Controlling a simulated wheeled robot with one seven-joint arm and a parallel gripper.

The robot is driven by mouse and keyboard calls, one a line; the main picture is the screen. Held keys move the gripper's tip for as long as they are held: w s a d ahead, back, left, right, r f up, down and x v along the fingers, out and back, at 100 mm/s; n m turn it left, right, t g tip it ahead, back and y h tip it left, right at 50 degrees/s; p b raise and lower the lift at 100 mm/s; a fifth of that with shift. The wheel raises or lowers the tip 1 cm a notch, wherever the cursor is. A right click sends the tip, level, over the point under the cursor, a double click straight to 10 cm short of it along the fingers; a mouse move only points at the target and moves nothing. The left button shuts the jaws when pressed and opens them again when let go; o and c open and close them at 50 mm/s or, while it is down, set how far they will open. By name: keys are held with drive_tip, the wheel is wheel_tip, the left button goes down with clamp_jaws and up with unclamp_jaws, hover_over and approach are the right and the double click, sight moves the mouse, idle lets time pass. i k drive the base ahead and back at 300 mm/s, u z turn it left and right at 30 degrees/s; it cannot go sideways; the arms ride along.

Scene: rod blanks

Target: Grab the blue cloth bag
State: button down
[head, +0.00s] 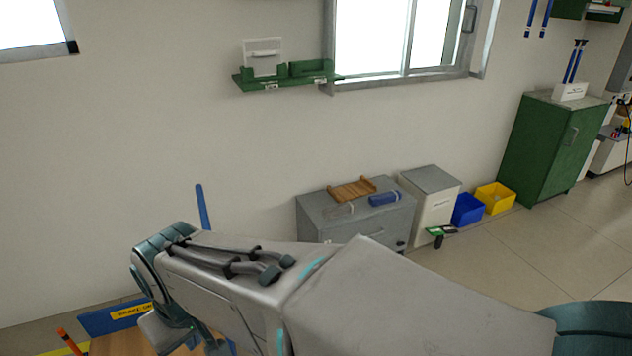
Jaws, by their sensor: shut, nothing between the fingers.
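A small dark-blue bundle (384,199) lies on top of the grey cabinet, near its right edge. It may be the blue cloth bag, but it is too small to tell its material. Nothing touches it from above. My arm crosses the lower part of the head view, well in front of the cabinet. My gripper is not visible; the end of my arm is hidden or out of frame.
The grey cabinet (345,223) also carries a wooden rack (352,189). To its right stand a pale cabinet (430,207), a blue bin (467,210), a yellow bin (495,198) and a green cabinet (541,150). Open floor (520,260) lies at right.

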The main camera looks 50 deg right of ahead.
sight(385, 198)
drive_tip(key=z, duration=2.55)
drive_tip(key=i, duration=1.85)
drive_tip(key=u, duration=0.35)
drive_tip(key=i, duration=1.35)
drive_tip(key=u, duration=0.55)
